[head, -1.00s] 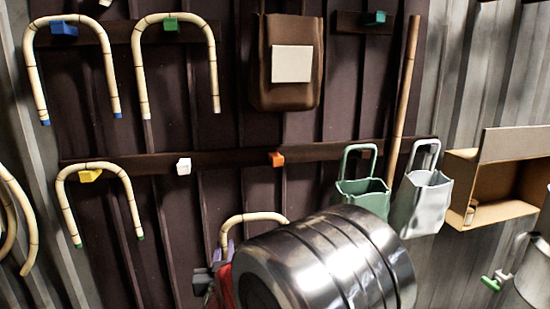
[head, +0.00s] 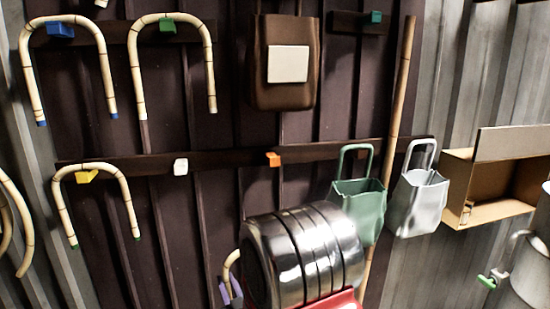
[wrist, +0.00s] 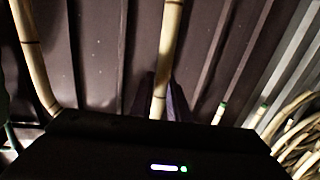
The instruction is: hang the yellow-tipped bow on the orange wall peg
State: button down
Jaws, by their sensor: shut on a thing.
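My gripper (head: 230,293) is low in the head view, mostly hidden behind my arm. Its purple fingers (wrist: 160,101) are shut on a pale cane in the wrist view. This cane is the held bow (wrist: 169,35), of which only a short curved piece (head: 230,264) shows in the head view. Its yellow tips are not visible. The orange wall peg (head: 272,159) is bare, on the lower dark rail, above and right of my gripper. The bow is apart from the peg.
A white peg (head: 181,167) is bare left of the orange one. A green-tipped bow (head: 96,167) hangs on the yellow peg (head: 87,176). Right of the orange peg are a green bucket (head: 358,205), a grey bucket (head: 416,205) and a tall pole (head: 401,90).

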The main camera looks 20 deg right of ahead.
dwell(0.5)
jog(key=shift+r, duration=0.1)
jog(key=shift+w+r, duration=0.15)
jog(key=shift+r, duration=0.1)
notch_tip(320, 180, up, 9)
jog(key=w+m+h, duration=0.2)
jog(key=m+h, duration=0.1)
jog(key=h, duration=0.2)
jog(key=shift+w+d+r+g, duration=0.15)
jog(key=shift+d+g, duration=0.2)
jog(key=shift+g, duration=0.05)
